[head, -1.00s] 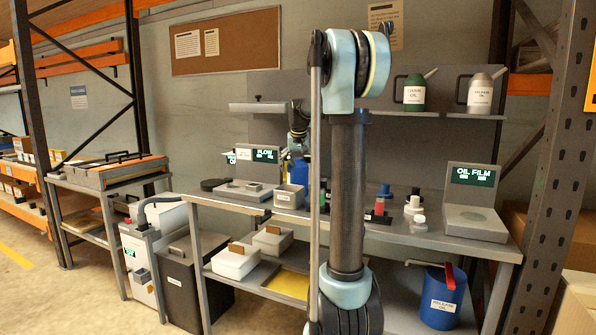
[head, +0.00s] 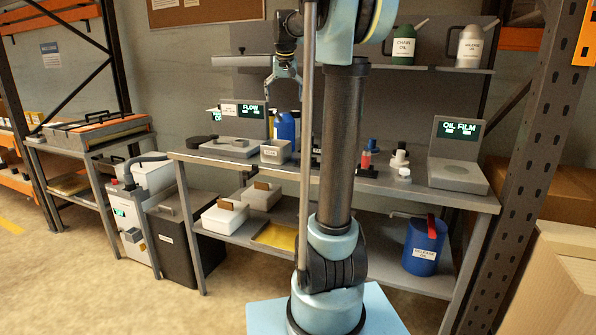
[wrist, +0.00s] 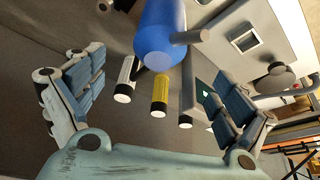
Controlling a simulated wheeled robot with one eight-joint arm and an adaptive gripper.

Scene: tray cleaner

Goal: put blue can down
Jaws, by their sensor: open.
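A blue can (head: 286,127) stands on the bench top, right of the FLOW display and behind a small grey box, partly hidden by my arm's rod. My gripper (head: 284,92) is above it in the head view, pointing down, with its fingers apart and clear of it. In the wrist view my gripper (wrist: 150,82) is wide open and empty. The blue can (wrist: 160,32) shows there beyond the fingers, with a grey tube-like part at its side. Another blue can (head: 423,247), labelled and with a red handle, stands on the lower shelf at right.
The FLOW display (head: 250,111) and small grey box (head: 275,151) are near the can. Small red and white items (head: 366,160) and the OIL FILM scale (head: 458,175) are to the right. A wall shelf (head: 350,67) carries a green can (head: 403,45) and a grey can (head: 469,46).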

